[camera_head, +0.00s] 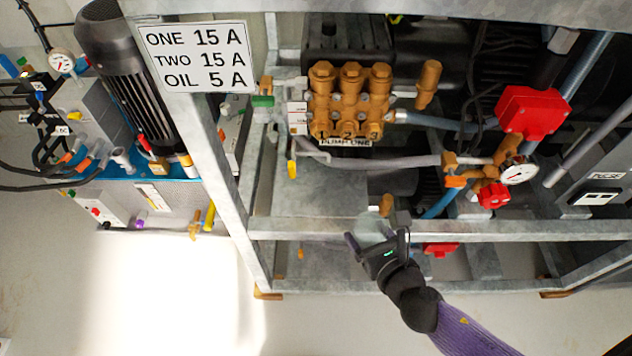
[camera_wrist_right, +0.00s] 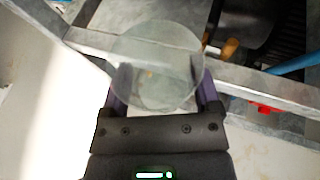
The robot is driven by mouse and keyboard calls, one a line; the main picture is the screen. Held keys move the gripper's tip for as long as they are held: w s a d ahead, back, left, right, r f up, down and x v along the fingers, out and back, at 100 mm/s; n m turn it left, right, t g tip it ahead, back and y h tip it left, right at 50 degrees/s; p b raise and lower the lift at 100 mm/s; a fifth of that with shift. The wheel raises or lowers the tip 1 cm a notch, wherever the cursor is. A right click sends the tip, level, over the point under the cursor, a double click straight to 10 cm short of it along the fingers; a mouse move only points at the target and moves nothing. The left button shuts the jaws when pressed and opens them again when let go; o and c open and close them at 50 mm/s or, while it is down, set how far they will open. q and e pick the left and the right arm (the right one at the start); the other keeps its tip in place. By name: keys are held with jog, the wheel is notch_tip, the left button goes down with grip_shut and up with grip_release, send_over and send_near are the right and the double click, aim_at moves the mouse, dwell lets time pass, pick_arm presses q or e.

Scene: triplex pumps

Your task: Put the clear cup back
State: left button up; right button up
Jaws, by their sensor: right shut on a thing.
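The clear cup (camera_wrist_right: 158,62) is a see-through round vessel between the fingers of my right gripper (camera_wrist_right: 163,85) in the right wrist view. The gripper is shut on it, and the frame shows through the cup. In the head view the cup (camera_head: 374,227) is a faint pale shape at the tips of my right gripper (camera_head: 377,238). The gripper is in front of the lower rail of the pump frame. The arm comes in from the lower right. My left gripper is not in view.
The galvanized frame's lower rail (camera_head: 500,229) lies close to the gripper. Above it are the orange-brown pump heads (camera_head: 348,98), a red box (camera_head: 532,112) and a pressure gauge (camera_head: 519,172). A sign (camera_head: 198,57) hangs at the upper left. Open floor (camera_head: 170,290) lies at the lower left.

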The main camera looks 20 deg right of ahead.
aim_at(364, 236)
jog(key=w+f, duration=0.1)
jog(key=f, duration=0.1)
jog(key=shift+w+a+f, duration=0.1)
jog(key=shift+w+f, duration=0.25)
jog(key=shift+w, duration=0.05)
jog(key=w+b, duration=0.1)
jog(key=w, duration=0.4)
jog(key=w+a+b, duration=0.1)
jog(key=w+b, duration=0.1)
jog(key=w, duration=0.4)
jog(key=w+a+b, duration=0.1)
jog(key=w+b, duration=0.1)
jog(key=w, duration=0.3)
jog(key=shift+w, duration=0.25)
notch_tip(364, 236, down, 4)
jog(key=b, duration=0.3)
jog(key=shift+b, duration=0.4)
jog(key=shift+r+p, duration=0.3)
jog(key=shift+r, duration=0.1)
jog(key=shift+f, duration=0.2)
jog(key=o, duration=1.1)
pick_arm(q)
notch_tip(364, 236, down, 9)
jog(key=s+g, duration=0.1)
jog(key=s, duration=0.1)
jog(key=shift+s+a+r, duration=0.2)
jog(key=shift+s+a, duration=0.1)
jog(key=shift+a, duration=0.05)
